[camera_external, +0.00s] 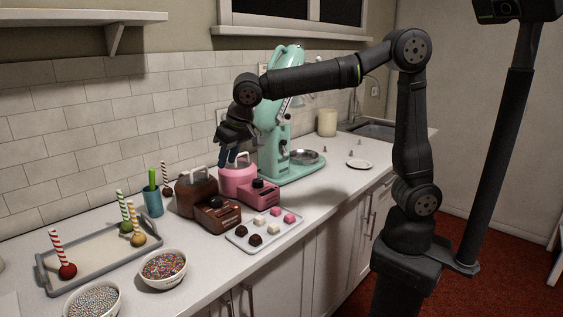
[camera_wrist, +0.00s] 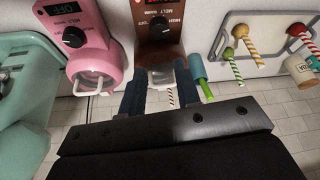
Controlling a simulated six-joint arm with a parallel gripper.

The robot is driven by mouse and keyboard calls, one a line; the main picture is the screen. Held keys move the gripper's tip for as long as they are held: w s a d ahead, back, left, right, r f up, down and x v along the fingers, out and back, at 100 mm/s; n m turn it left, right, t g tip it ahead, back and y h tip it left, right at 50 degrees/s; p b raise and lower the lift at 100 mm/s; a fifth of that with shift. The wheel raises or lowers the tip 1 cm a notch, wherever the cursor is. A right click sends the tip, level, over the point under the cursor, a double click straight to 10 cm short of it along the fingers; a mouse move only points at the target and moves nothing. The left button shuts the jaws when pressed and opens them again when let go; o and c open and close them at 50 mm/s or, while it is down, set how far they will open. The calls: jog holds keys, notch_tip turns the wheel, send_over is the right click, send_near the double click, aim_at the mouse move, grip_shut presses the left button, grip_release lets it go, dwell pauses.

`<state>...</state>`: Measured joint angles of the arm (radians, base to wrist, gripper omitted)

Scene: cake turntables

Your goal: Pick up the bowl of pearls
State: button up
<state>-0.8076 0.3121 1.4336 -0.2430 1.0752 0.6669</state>
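The bowl of pearls (camera_external: 92,302) is a white bowl filled with small silvery-white balls, at the front left of the counter in the external view; the picture's bottom edge cuts it off. It does not show in the wrist view. My gripper (camera_external: 229,156) is high above the back of the counter, over the brown and pink melting pots and well away from the bowl. In the wrist view my gripper (camera_wrist: 161,98) has its two dark fingers apart, with nothing held between them. The brown pot's pale handle shows beyond the gap.
A bowl of coloured sprinkles (camera_external: 163,270) stands just right of the pearls. A grey tray (camera_external: 98,252) with cake pops lies behind. A teal cup (camera_external: 152,202), brown melter (camera_external: 217,215), pink melter (camera_external: 262,195), candy tray (camera_external: 284,237) and mint mixer (camera_external: 270,130) stand farther right.

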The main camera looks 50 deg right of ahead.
jog(key=m+g+y, duration=0.1)
jog(key=m+g, duration=0.1)
jog(key=m, duration=3.4)
send_over(115, 285)
jog(key=d, duration=0.1)
notch_tip(115, 285, down, 13)
jog(key=shift+s+x, duration=0.2)
jog(key=shift+x, duration=0.7)
jog(key=shift+s+x, duration=0.15)
jog(key=shift+x, duration=0.75)
jog(key=shift+s+x, duration=0.2)
jog(key=shift+x, duration=0.7)
jog(key=shift+c, duration=0.4)
